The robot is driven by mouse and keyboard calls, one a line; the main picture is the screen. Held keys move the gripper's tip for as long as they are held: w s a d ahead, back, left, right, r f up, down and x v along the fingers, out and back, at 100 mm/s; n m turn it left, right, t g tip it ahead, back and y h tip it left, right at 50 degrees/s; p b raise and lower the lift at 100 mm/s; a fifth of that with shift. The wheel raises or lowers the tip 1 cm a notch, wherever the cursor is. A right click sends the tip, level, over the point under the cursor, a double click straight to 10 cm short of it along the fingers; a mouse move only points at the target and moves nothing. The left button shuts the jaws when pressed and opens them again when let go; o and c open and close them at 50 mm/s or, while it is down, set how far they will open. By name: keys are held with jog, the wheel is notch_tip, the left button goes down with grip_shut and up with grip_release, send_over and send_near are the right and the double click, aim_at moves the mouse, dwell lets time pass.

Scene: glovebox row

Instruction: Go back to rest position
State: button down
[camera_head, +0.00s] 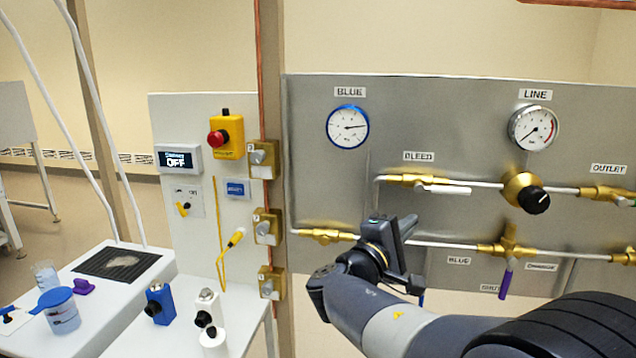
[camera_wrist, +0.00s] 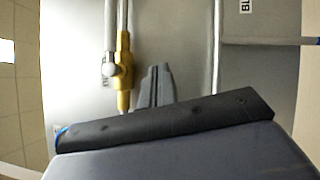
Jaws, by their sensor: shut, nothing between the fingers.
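My gripper (camera_head: 408,225) is in front of the grey valve panel (camera_head: 330,180), at its lower left part, with my arm reaching up from the lower right. In the wrist view my gripper's fingers (camera_wrist: 155,86) are together with nothing between them. A brass fitting (camera_wrist: 124,72) on a pipe shows beside the fingers there; I cannot tell whether they touch. My arm hides part of the lower pipe, and a small blue piece (camera_head: 421,298) shows just below my gripper.
The panel carries a blue-rimmed gauge (camera_head: 348,127), a line gauge (camera_head: 533,127), a black knob (camera_head: 533,200) and a purple valve handle (camera_head: 505,283). Open floor lies far left.

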jog(key=shift+a+r+m+p, duration=0.1)
jog(key=shift+a+m+p, duration=0.15)
jog(key=shift+m+p, duration=0.2)
jog(key=shift+g, duration=0.3)
